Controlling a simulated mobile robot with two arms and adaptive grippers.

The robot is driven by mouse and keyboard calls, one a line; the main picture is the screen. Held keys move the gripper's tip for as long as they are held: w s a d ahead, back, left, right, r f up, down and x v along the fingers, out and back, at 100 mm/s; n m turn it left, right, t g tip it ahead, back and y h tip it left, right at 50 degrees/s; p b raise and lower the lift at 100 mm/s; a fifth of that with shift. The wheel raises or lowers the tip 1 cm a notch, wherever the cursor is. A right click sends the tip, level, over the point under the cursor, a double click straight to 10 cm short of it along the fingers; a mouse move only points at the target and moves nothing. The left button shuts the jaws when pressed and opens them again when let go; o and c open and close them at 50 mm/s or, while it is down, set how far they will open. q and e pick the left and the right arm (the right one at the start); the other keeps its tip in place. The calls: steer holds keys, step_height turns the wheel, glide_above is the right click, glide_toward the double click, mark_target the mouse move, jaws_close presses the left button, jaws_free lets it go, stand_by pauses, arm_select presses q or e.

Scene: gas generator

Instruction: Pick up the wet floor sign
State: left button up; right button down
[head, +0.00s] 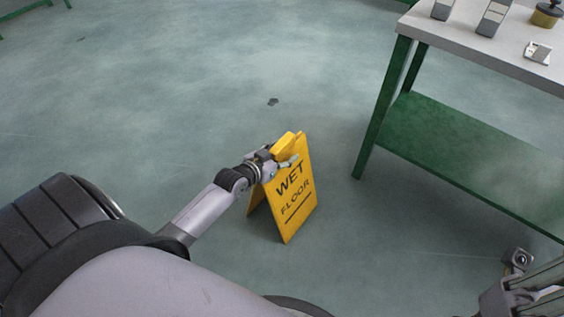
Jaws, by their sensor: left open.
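The yellow wet floor sign (294,200) stands upright on the floor like a small tent, in the middle of the head view. Black lettering shows on its front panel. My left gripper (284,162) is at the upper left part of the sign, overlapping its top. It is open. I cannot tell whether its fingers touch the sign. My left forearm hides part of the rear panel. My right gripper (518,262) is at the lower right corner, partly cut off by the frame, away from the sign.
A workbench with a green frame and a green lower shelf (450,150) stands to the right. Metal items (493,18) and a brass-coloured pot (546,14) are on its top. A dark spot (272,102) lies on the floor. The floor left of and behind the sign is clear.

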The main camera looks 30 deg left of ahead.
arm_select(q)
steer(key=shift+c, duration=0.6)
jaws_close()
stand_by(0.3)
steer(key=shift+r, duration=0.1)
